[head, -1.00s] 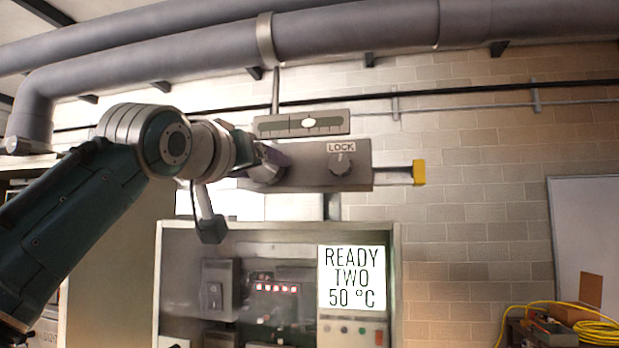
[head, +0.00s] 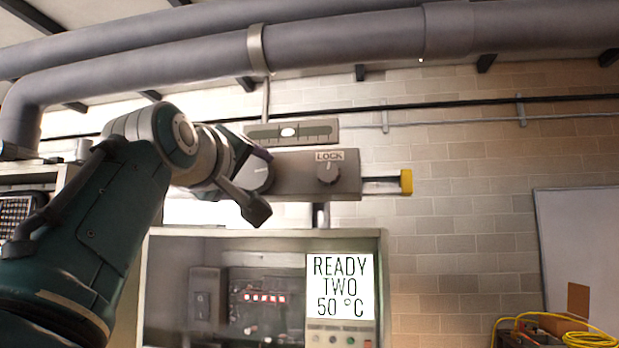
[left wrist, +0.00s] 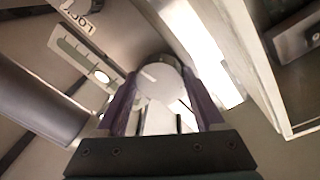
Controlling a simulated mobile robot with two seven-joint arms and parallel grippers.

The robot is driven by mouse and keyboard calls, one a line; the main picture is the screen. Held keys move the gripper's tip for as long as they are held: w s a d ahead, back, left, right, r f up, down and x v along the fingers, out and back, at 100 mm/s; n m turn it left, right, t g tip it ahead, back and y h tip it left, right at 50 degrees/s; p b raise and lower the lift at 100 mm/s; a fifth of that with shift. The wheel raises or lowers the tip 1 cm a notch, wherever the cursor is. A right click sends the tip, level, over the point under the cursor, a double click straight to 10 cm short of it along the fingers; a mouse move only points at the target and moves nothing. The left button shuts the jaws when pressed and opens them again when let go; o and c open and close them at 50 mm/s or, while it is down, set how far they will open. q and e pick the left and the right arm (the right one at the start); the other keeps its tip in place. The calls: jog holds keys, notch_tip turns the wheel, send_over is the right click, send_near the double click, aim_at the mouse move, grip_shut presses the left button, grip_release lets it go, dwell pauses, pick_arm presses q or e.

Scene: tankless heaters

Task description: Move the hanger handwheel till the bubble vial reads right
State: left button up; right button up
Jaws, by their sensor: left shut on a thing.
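The hanger handwheel (head: 258,176) is a round grey disc at the left of a grey hanger plate (head: 293,180). It also shows between the fingers in the left wrist view (left wrist: 160,77). My left gripper (head: 250,163) is shut on the handwheel, with purple fingers on either side, and hides part of it in the head view. The bubble vial (head: 318,132) is a green strip above the plate. Its pale bubble (head: 288,132) sits close to the middle of the strip. The fine marks are too small to read. My right gripper is not in view.
A knob (head: 328,168) labelled LOCK sits right of the handwheel, and a yellow-tipped bar (head: 406,181) sticks out further right. Large grey pipes (head: 340,42) run above. An open cabinet below has a display (head: 339,286) reading READY TWO 50 °C.

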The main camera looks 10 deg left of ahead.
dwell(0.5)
pick_arm(q)
jog(key=o, duration=1.4)
jog(key=s, duration=0.6)
jog(key=s+f, duration=0.1)
jog(key=s, duration=0.3)
jog(key=shift+a, duration=0.1)
